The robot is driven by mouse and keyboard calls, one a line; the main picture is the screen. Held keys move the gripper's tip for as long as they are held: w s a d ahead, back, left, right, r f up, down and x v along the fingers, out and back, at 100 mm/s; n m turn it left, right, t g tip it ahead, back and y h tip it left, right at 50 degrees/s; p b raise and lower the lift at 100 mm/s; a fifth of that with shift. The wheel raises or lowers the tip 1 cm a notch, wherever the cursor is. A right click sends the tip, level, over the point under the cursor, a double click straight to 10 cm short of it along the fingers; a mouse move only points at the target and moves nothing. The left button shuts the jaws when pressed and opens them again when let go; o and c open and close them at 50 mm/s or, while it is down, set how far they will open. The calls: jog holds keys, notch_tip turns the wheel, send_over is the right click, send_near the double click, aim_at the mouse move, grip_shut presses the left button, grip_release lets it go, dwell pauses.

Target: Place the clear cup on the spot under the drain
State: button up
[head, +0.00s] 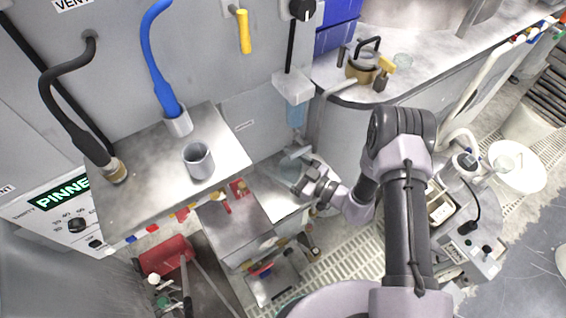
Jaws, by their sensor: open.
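A clear, faintly greenish cup (288,170) appears to stand on a low steel shelf (268,192), close under the drain. The drain seems to be the pale block (293,87) on the wall panel with a translucent bluish tube (295,115) hanging below it. My gripper (296,168) is open, its fingers at or around the cup; whether they touch it I cannot tell. The gripper partly hides the cup and the spot beneath it.
A steel ledge (225,150) on the left holds a grey cup (199,160) and the ends of a blue hose (158,60) and a black hose (75,120). A brass pot (360,72) stands on the counter. A red bin (165,255) is at lower left.

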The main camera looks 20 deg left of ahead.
jog(key=shift+r, duration=0.25)
jog(key=shift+o, duration=0.4)
jog(key=p+v, duration=0.6)
jog(key=v, duration=1.4)
jog(key=shift+d+r, duration=0.2)
jog(key=shift+r, duration=0.1)
jog(key=b, duration=0.5)
send_near(291, 166)
jog(key=a+r, duration=0.1)
jog(key=a, duration=0.2)
jog(key=a+r, duration=0.1)
jog(key=a, duration=0.2)
jog(key=a+r, duration=0.2)
jog(key=a, duration=0.1)
jog(key=shift+w, duration=0.2)
jog(key=shift+r, duration=0.2)
